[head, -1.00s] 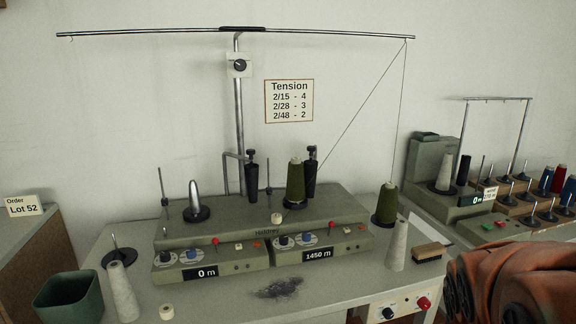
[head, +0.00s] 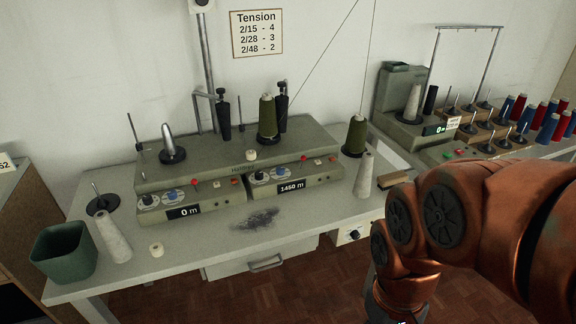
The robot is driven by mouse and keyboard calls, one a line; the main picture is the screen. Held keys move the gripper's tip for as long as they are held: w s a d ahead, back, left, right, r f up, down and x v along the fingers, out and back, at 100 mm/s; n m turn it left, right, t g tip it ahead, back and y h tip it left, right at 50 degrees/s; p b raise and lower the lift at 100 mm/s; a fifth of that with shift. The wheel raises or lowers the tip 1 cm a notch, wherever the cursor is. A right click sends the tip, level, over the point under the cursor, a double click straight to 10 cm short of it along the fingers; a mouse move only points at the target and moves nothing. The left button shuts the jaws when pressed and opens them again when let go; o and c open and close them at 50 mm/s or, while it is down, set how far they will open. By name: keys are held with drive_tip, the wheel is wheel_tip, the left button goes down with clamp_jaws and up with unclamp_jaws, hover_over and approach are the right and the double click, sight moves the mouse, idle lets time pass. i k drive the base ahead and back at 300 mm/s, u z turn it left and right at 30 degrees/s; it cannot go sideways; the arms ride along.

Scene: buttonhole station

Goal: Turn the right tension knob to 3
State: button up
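The winder's right unit (head: 318,183) has a front panel with a "1450 m" display (head: 291,187). At the panel's left end is a dark knob on a pale dial (head: 260,176), beside a blue-centred dial (head: 283,172). Their marks are too small to read. The left unit (head: 225,192) has a similar pair of dials and a "0 m" display (head: 183,212). A wall sign (head: 257,34) headed "Tension" lists 2/15 - 4, 2/28 - 3, 2/48 - 2. My copper arm is at the right, away from the knobs; its end leaves the bottom edge and my gripper does not show.
Green cones (head: 267,117) stand on and beside the winder. A pale cone (head: 364,175) and a brush (head: 398,184) are at the table's right. A green bin (head: 62,252) and another pale cone (head: 113,238) are at the left.

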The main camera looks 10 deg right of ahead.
sight(258, 175)
drive_tip(key=u, duration=0.45)
drive_tip(key=k, duration=0.6)
drive_tip(key=u, duration=1)
drive_tip(key=i, duration=1.35)
drive_tip(key=z, duration=0.85)
